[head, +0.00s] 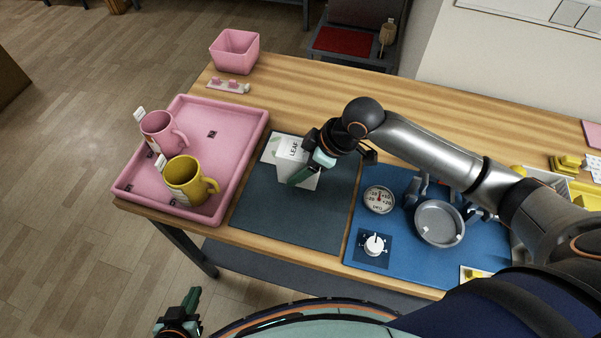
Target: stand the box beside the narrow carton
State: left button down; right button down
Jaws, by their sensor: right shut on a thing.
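A white box marked "LEAF" (291,149) is at the far part of the dark mat (290,218). My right gripper (312,168) is shut on it from the right, with a green finger across its lower front. The gripper and wrist hide part of the box, and I cannot tell whether its base touches the mat. A pale patch shows just left of the box; I cannot tell whether it is a separate narrow carton. My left gripper (180,315) is low at the bottom left, off the table and away from the box; its jaw opening is unclear.
A pink tray (228,150) on the left holds a pink mug (160,134) and a yellow mug (186,181). A blue mat (410,255) on the right carries a dial (379,198), a knob (374,244) and a round grey pan (439,223). The dark mat's front is clear.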

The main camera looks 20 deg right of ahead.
jog(key=shift+w+f, duration=0.2)
jog(key=shift+w, duration=0.05)
jog(key=shift+d+f, duration=0.1)
jog(key=shift+f, duration=1.5)
jog(key=shift+f, duration=0.1)
jog(key=shift+c, duration=2.4)
grip_release()
jog(key=shift+f, duration=0.1)
jog(key=o, duration=0.4)
